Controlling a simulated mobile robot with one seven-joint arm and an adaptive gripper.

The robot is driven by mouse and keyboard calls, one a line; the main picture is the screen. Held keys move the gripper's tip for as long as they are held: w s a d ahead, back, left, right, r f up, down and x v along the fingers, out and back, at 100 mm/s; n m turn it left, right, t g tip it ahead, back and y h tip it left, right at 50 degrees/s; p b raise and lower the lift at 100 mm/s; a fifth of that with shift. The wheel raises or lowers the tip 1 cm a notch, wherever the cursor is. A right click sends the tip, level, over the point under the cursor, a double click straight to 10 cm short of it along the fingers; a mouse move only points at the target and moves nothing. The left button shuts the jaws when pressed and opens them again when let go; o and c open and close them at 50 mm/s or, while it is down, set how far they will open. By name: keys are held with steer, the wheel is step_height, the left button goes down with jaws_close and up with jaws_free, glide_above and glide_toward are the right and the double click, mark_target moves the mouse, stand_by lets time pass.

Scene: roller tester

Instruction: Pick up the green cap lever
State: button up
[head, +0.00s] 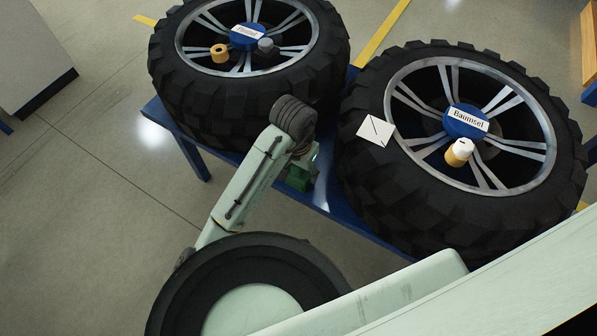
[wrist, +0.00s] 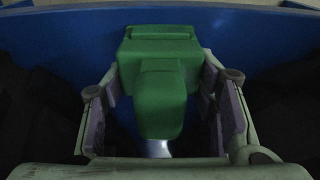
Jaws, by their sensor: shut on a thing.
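The green cap lever (wrist: 160,90) fills the middle of the wrist view, a green block with a narrower part facing the camera. My gripper (wrist: 162,112) is shut on it, with one finger pad on its left side and one on its right. In the head view, a small part of the green cap lever (head: 298,178) shows under the end of my arm, over the blue table between the two tyres. My gripper is mostly hidden there by the arm. I cannot tell whether the lever touches the table.
A second tyre (head: 380,200) labelled "Baumsel" is on the right, bearing a white-topped piece (head: 459,152) and a white card (head: 375,131).

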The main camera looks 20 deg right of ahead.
jaws_close()
steer(key=shift+r, duration=0.1)
stand_by(0.3)
steer(key=shift+r+p, duration=0.3)
steer(key=shift+r, duration=0.3)
step_height(320, 180, up, 2)
steer(key=shift+r+p, duration=0.1)
steer(key=shift+p, duration=0.25)
steer(key=s+r+p, duration=0.1)
steer(key=s+p, duration=0.4)
steer(key=s, duration=1.1)
steer(key=shift+r+p, duration=0.2)
steer(key=shift+p, duration=0.2)
